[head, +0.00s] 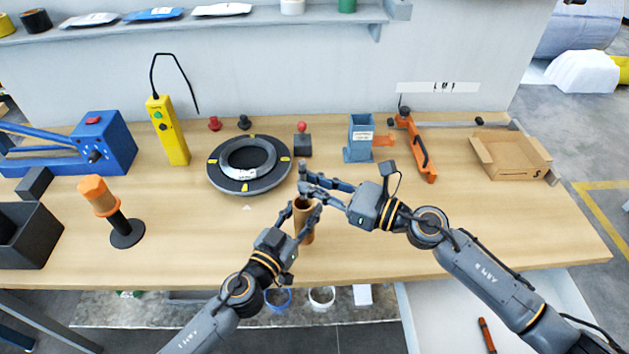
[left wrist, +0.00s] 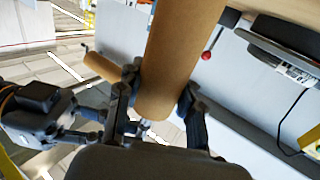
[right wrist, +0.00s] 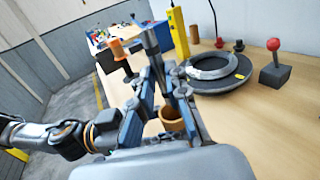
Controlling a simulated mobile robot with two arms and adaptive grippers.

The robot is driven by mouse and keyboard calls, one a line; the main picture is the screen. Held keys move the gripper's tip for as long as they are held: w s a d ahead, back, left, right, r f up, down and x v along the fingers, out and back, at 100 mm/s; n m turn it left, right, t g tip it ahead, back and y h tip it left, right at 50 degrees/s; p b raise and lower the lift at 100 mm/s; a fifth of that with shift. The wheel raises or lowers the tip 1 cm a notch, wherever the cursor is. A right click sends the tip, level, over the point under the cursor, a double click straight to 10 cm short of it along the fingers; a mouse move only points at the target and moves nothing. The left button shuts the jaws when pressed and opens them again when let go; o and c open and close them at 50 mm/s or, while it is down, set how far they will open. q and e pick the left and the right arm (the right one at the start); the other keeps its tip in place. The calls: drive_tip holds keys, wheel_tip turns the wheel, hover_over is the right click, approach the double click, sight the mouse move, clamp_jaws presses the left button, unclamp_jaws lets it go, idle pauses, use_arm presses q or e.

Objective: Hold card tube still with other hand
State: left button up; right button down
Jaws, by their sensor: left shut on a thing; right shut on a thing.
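The brown card tube (head: 306,238) stands roughly upright near the table's front edge. My left gripper (head: 301,212) is shut on it, with one finger on each side; the tube also fills the middle of the left wrist view (left wrist: 182,55). My right gripper (head: 305,186) is just above the tube's top, shut on a slim grey rod (right wrist: 152,50). In the right wrist view the tube's open top (right wrist: 172,118) shows below the fingers. I cannot tell whether the rod's lower end is inside the tube.
A black ring stand with a grey coil (head: 249,165) lies behind my grippers. An orange-handled post (head: 105,205) and a blue machine (head: 100,145) stand left. A blue-grey holder (head: 360,138), orange tool (head: 416,147) and open cardboard box (head: 510,158) are right. Front right table is clear.

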wheel_tip(320, 180, down, 7)
idle(1.0)
use_arm(q)
drive_tip(key=shift+d+r, duration=0.1)
use_arm(e)
drive_tip(key=shift+s+d, duration=0.1)
use_arm(q)
drive_tip(key=shift+s, duration=0.1)
use_arm(e)
drive_tip(key=c, duration=1.3)
unclamp_jaws()
drive_tip(key=shift+f, duration=0.1)
drive_tip(key=shift+o, duration=0.2)
drive_tip(key=shift+s, duration=0.1)
approach(311, 208)
drive_tip(key=s+d+r, duration=0.1)
drive_tip(key=d, duration=0.1)
drive_tip(key=shift+s+d, duration=0.1)
drive_tip(key=shift+d, duration=0.05)
